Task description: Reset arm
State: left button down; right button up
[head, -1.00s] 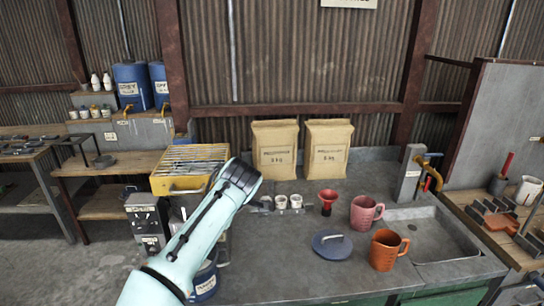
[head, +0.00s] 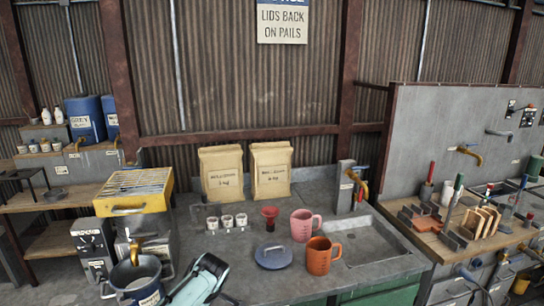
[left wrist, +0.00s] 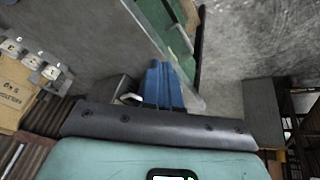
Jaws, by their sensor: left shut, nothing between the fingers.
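My left gripper (left wrist: 158,68) shows in the left wrist view as narrow blue fingers, shut with nothing between them, beyond a dark bar on the teal wrist. In the head view, part of my teal and black left arm (head: 202,282) is low at the front edge of the grey counter (head: 305,278), right of a dark pail (head: 135,290). The fingers cannot be made out there. My right gripper is in neither view.
On the counter are a blue lid (head: 273,256), orange mug (head: 320,255), pink mug (head: 304,224), red funnel (head: 270,216), small white cups (head: 227,221) and two paper bags (head: 222,175). A yellow rack (head: 135,190) stands left, a sink (head: 370,242) right.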

pick_arm(q)
jog(key=s+d+f+m+g+h, duration=0.15)
jog(key=s+f, duration=0.35)
jog(key=f, duration=0.5)
jog(key=s+d+f+m+g+h, duration=0.1)
jog(key=s+f+m+h, duration=0.3)
jog(key=f, duration=0.6)
jog(key=s+d+f+m+g+y, duration=0.1)
jog(key=s+f, duration=0.4)
jog(key=f, duration=0.5)
jog(key=s+d+f+m+h, duration=0.1)
jog(key=s+f, duration=0.3)
jog(key=s, duration=0.9)
jog(key=s+d+f+g+h, duration=0.1)
jog(key=s+f, duration=0.3)
jog(key=s, duration=0.8)
jog(key=shift+s+d+f+m, duration=0.3)
jog(key=shift+s+f+m, duration=0.05)
jog(key=shift+s, duration=0.05)
jog(key=shift+h, duration=0.25)
